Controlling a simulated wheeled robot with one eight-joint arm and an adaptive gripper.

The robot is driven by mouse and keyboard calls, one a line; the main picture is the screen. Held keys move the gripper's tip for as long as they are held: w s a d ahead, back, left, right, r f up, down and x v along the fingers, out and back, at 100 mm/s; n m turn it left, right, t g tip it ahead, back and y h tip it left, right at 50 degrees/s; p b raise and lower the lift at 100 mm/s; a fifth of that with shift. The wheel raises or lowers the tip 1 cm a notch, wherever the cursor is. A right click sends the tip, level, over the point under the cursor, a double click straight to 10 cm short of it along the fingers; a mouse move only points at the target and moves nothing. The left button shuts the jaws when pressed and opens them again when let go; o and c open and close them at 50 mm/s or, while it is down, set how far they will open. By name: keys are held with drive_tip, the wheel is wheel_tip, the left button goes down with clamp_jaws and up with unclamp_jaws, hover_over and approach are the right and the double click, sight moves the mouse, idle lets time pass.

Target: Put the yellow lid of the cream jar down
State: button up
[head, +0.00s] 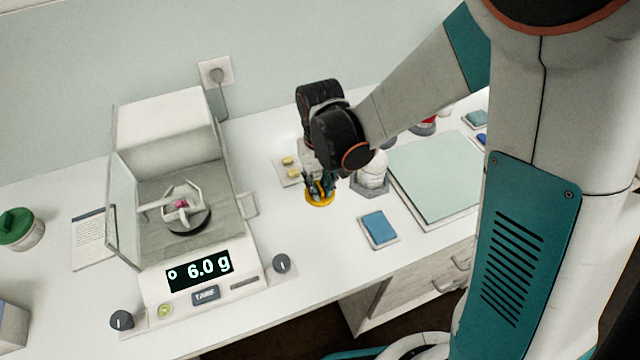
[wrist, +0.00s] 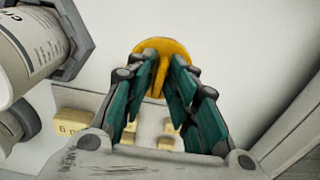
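The yellow lid (head: 320,200) is a round disc with a raised grip, at the middle of the white table in the head view. My gripper (head: 318,182) points down over it. In the wrist view, the fingers of my gripper (wrist: 165,68) close on the raised grip of the yellow lid (wrist: 160,46). The lid is at or just above the table top; I cannot tell if it touches. The white cream jar (head: 372,170) stands to the right in a grey holder; its labelled side (wrist: 28,50) shows at upper left in the wrist view.
A balance (head: 205,270) reading 6.0 g stands left. A tray with yellow blocks (head: 290,161) lies behind the lid. A blue pad (head: 379,227) and a pale green mat (head: 435,170) lie right. Bare table lies between the balance and the blue pad.

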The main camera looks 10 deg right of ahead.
sight(320, 187)
wheel_tip(320, 187, up, 12)
drive_tip(key=p, duration=0.4)
drive_tip(key=shift+r, duration=0.15)
idle(0.3)
